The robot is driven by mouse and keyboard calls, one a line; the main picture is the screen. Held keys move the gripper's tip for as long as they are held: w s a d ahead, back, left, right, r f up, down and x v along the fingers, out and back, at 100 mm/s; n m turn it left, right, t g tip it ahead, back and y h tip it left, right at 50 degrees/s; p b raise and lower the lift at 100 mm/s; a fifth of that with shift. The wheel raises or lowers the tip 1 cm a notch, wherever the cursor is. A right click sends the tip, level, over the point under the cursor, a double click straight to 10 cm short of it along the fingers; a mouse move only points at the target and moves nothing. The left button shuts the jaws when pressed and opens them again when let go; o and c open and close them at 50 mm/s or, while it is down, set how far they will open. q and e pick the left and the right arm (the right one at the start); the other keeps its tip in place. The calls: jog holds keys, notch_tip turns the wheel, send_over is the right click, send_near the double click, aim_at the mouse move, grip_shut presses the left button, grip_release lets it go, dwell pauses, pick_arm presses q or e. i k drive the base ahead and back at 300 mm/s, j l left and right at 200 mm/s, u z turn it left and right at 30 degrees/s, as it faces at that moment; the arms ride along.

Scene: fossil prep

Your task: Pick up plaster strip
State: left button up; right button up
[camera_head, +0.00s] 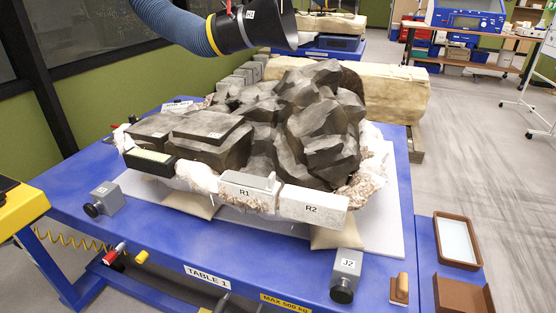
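No piece is marked as the plaster strip, so I cannot tell for sure which it is. White blocks labelled R1 (245,193) and R2 (312,207) sit along the front edge of the dark grey rock mass (290,120). They are side by side, with rough plaster-like material below and around them. A brown-rimmed tray (437,237) at the right holds something flat and pale, which I cannot identify. Neither of my grippers is in view.
The rock lies on a white board (384,240) with beige pads (340,236) under it, on blue Table 1 (270,260). Grey blocks J2 (347,268) and another (106,198) stand near its front corners. A wooden-handled tool (400,290) lies front right. A hose nozzle (262,28) hangs above.

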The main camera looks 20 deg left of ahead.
aim_at(269, 184)
jog(key=i+l+u, duration=0.1)
jog(key=i+u, duration=0.25)
jog(key=i+l+u, duration=0.1)
jog(key=u, duration=0.25)
jog(key=i+l+u, duration=0.2)
jog(key=u, duration=0.15)
jog(key=l, duration=0.1)
